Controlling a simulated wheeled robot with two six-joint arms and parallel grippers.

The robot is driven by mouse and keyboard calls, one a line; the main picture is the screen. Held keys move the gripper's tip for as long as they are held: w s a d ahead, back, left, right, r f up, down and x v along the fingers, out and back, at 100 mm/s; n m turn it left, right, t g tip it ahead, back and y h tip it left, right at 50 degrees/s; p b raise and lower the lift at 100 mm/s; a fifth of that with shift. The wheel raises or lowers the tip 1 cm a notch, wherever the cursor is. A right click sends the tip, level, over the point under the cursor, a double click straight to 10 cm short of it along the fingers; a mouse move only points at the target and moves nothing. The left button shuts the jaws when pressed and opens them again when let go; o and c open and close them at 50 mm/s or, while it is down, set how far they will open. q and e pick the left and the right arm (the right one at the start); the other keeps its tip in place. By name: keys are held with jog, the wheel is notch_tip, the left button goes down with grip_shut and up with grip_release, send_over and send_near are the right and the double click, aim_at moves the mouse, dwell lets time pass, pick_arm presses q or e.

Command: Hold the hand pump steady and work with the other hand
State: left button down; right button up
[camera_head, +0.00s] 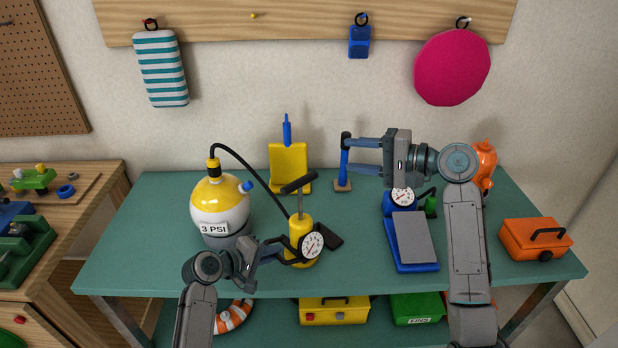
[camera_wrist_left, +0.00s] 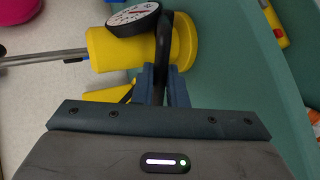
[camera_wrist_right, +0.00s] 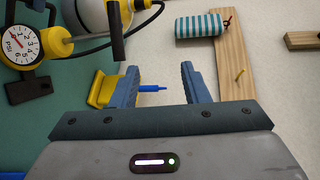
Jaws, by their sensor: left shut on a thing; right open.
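The yellow hand pump (camera_head: 299,232) stands upright near the table's front, with a round gauge (camera_head: 312,245) on its front and a black T-handle (camera_head: 298,184) above. A black hose (camera_head: 250,161) runs from the pump to a yellow and white ball (camera_head: 219,201) labelled 3 PSI. My right gripper (camera_head: 353,156) is open to the right of the T-handle and apart from it. Nothing shows between its fingers at close range in the right wrist view (camera_wrist_right: 160,78).
A blue post (camera_head: 344,165) on a wooden base stands by my right fingertips in the head view; its depth is unclear. A yellow stand with a blue needle (camera_head: 289,165) is behind the pump. A blue-grey pad (camera_head: 412,240) and an orange box (camera_head: 535,239) lie right.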

jog(key=shift+w+r+n, duration=0.1)
jog(key=shift+n, duration=0.3)
jog(key=c, duration=0.9)
jog(key=n, duration=0.2)
jog(key=w+n+g, duration=0.1)
jog(key=n, duration=0.1)
jog(key=shift+a+r+n+h, duration=0.1)
jog(key=shift+r+n+h, duration=0.1)
jog(key=shift+n+h, duration=0.1)
jog(key=w+n+g+h, duration=0.1)
jog(key=n+g, duration=0.1)
jog(key=n, duration=0.4)
jog(key=n+g+h, duration=0.2)
jog(key=n+g, duration=0.1)
jog(key=n, duration=1.1)
send_near(300, 189)
jog(key=w+a+r, duration=0.2)
jog(key=a+r, duration=0.1)
jog(key=shift+w+a+f, duration=0.15)
jog(key=shift+f, duration=0.8)
jog(key=shift+w+a+f, duration=0.15)
jog(key=shift+f, duration=0.8)
